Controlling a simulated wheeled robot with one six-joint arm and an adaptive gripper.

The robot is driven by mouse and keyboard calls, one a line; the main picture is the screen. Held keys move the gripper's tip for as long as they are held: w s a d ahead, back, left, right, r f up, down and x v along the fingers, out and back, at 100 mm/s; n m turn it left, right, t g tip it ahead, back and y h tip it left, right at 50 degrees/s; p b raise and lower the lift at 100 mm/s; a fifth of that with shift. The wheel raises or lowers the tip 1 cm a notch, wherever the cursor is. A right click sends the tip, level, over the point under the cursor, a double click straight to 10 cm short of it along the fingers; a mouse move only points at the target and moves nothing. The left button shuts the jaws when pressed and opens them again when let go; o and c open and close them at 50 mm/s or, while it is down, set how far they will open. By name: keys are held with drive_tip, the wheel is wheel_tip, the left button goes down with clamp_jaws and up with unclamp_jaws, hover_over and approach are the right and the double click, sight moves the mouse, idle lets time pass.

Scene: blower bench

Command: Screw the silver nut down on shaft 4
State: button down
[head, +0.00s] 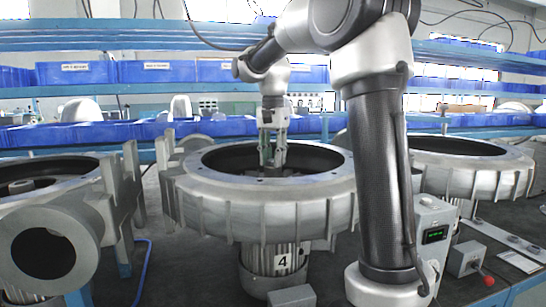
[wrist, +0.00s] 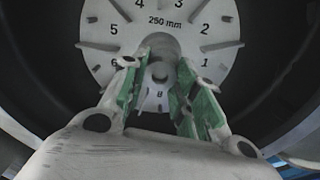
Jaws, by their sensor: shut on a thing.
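The blower housing labelled 4 (head: 195,190) stands on the bench in the middle of the head view, a wide grey ring with an open top. My gripper (head: 272,160) reaches down into its opening. In the wrist view my gripper (wrist: 163,75) has its green-padded fingers shut on a small grey round piece, the silver nut (wrist: 160,72), at the centre of a pale numbered disc (wrist: 105,28). The fingers partly hide the nut and the middle of the disc. Shaft 4 itself is hidden under the nut and fingers, so I cannot tell how far down the nut sits.
Another grey housing (head: 50,215) stands at the left and a third (head: 470,180) at the right, both close to the middle one. A control box with a green display (head: 435,235) and a small red-knobbed box (head: 468,260) sit at the front right. Blue bins (head: 75,73) line the shelves behind.

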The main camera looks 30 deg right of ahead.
drive_tip(key=m, duration=0.7)
drive_tip(key=shift+m, duration=0.4)
drive_tip(key=m, duration=0.5)
drive_tip(key=shift+m, duration=0.3)
drive_tip(key=m, duration=0.3)
drive_tip(key=shift+m, duration=0.4)
drive_tip(key=m, duration=0.3)
drive_tip(key=shift+m, duration=0.3)
drive_tip(key=c, duration=1.4)
unclamp_jaws()
